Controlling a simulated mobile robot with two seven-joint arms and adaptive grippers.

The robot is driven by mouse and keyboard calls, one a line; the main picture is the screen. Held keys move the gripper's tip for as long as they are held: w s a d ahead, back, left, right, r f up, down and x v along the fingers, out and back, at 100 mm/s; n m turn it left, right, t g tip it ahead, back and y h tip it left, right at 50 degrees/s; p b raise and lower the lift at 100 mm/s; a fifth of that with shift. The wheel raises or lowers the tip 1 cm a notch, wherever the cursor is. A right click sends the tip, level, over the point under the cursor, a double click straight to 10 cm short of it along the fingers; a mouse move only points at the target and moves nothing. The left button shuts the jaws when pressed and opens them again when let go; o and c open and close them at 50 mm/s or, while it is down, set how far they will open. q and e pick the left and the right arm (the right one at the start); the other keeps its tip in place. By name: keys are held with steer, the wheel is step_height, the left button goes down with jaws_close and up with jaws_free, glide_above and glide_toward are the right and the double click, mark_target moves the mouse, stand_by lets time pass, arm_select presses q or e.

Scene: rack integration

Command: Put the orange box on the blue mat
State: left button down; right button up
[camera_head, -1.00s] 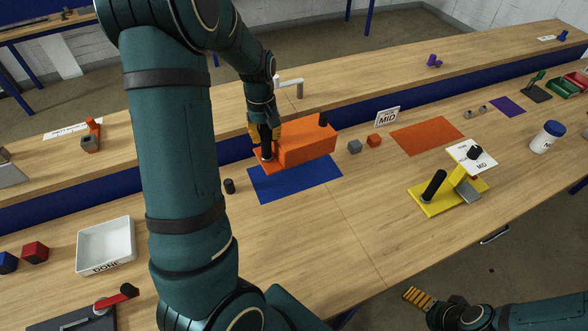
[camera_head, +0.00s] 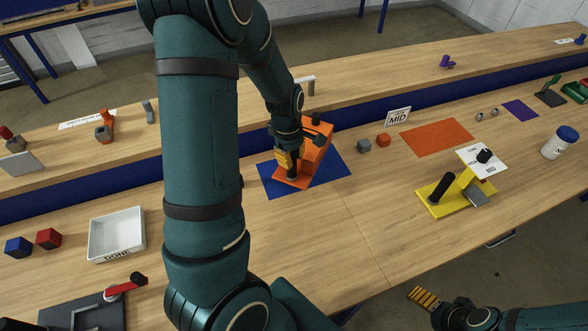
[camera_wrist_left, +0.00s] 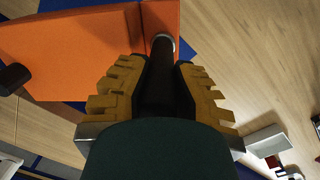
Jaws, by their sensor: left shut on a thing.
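The orange box (camera_head: 317,153) has a flat lip and black posts. In the head view it is over the blue mat (camera_head: 336,174), angled away from me; I cannot tell if it touches the mat. My left gripper (camera_head: 289,161) is shut on a black post at the box's near end. In the left wrist view the gripper (camera_wrist_left: 158,75) has its yellow fingers on both sides of the black post, with the orange box (camera_wrist_left: 75,48) on the left. My right gripper (camera_head: 423,298) is at the bottom right, away from the box; its jaw opening is unclear.
A grey cube (camera_head: 364,146) and a small orange cube (camera_head: 384,140) sit right of the mat. A yellow stand (camera_head: 447,205), an orange mat (camera_head: 437,137) and a MID sign (camera_head: 397,116) are farther right. A white DONE tray (camera_head: 117,234) is at left.

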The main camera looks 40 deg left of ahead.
mark_target(292, 168)
arm_select(q)
steer(key=shift+w+f+b, duration=0.1)
steer(key=shift+f+b, duration=0.25)
steer(key=shift+f, duration=2.25)
steer(key=c, duration=1)
jaws_free()
steer(key=shift+f, duration=0.1)
steer(key=shift+o, duration=0.2)
steer(key=shift+r, duration=0.25)
steer(key=r, duration=0.4)
steer(key=r+p, duration=0.1)
steer(key=r, duration=0.3)
steer(key=s+r+p, duration=0.1)
steer(key=r, duration=0.2)
steer(key=shift+a+r, duration=0.25)
steer(key=shift+r, duration=0.15)
